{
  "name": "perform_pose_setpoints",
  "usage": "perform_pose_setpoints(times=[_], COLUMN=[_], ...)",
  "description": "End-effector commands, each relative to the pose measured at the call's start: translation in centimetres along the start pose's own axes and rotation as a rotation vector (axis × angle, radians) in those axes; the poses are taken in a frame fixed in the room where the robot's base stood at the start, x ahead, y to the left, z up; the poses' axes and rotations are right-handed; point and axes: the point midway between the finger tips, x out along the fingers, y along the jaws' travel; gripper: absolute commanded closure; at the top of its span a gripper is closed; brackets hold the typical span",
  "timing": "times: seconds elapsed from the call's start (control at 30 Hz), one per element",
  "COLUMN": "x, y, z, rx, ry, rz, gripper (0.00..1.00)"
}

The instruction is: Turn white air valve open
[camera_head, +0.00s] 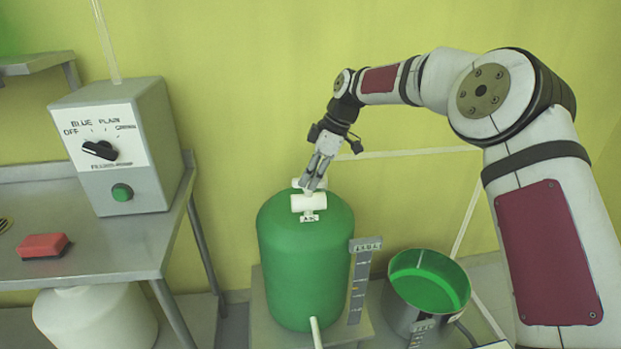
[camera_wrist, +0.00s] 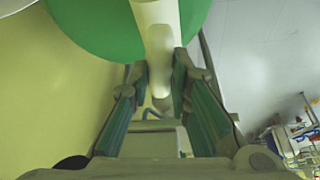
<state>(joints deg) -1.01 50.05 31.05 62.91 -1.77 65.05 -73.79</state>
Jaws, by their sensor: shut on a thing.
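The white air valve (camera_head: 309,203) sits on top of the green tank (camera_head: 300,262), with a small label reading "AIR" on its front. My gripper (camera_head: 313,184) reaches down from above to the valve's top. Its fingers are closed on the valve's upper part, and they hide some of it. In the wrist view, my gripper (camera_wrist: 157,85) has one finger on each side of a white piece of the valve (camera_wrist: 157,45). The green tank (camera_wrist: 95,22) fills the top of that view. I cannot tell how far the valve is turned.
A grey control box (camera_head: 125,145) with a black knob and green button stands on the metal table (camera_head: 90,262) at left, near a red block (camera_head: 44,246). A metal pot (camera_head: 428,290), green inside, stands right of the tank. An upright scale (camera_head: 360,283) stands beside the tank.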

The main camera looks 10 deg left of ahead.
Motion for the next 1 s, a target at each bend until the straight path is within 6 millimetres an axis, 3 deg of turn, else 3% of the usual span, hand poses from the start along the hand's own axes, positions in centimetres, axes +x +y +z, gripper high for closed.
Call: perform_pose_setpoints(times=[0.4, 0.93, 0.97, 1.0], x=[0.09, 0.08, 0.09, 0.08], y=[0.14, 0.13, 0.13, 0.13], z=[0.12, 0.12, 0.12, 0.11], rx=[-0.166, -0.189, -0.189, -0.189], ry=[-0.002, -0.003, -0.003, -0.003], rz=[-0.07, -0.078, -0.078, -0.078], gripper=[1.0, 1.0, 0.8, 0.7])
